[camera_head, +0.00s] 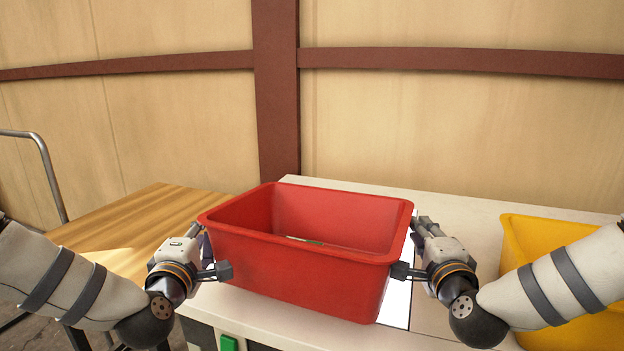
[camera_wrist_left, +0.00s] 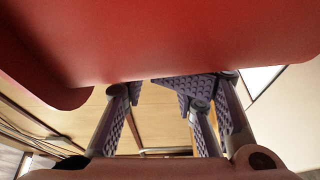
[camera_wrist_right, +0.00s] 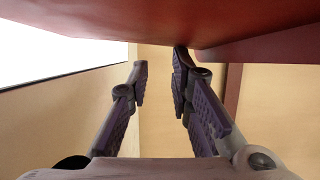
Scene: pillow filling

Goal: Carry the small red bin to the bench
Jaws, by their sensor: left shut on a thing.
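The small red bin (camera_head: 300,276) is upright in front of me, above or on a pale worktop; I cannot tell whether its base touches. A small pale strip (camera_head: 303,240) lies inside. My left gripper (camera_head: 214,256) is shut on the bin's left end, and the bin's red underside (camera_wrist_left: 180,40) fills the top of the left wrist view. My right gripper (camera_head: 408,250) is at the bin's right end. In the right wrist view its fingers (camera_wrist_right: 160,82) are apart with nothing seen between them, just below the bin's rim (camera_wrist_right: 270,45).
A wood-topped table (camera_head: 130,220), possibly the bench, stands at the left. The pale worktop (camera_head: 455,212) carries a yellow bin (camera_head: 515,240) at the right, partly hidden by my right arm. A metal rail (camera_head: 50,170) stands far left. A panelled wall is behind.

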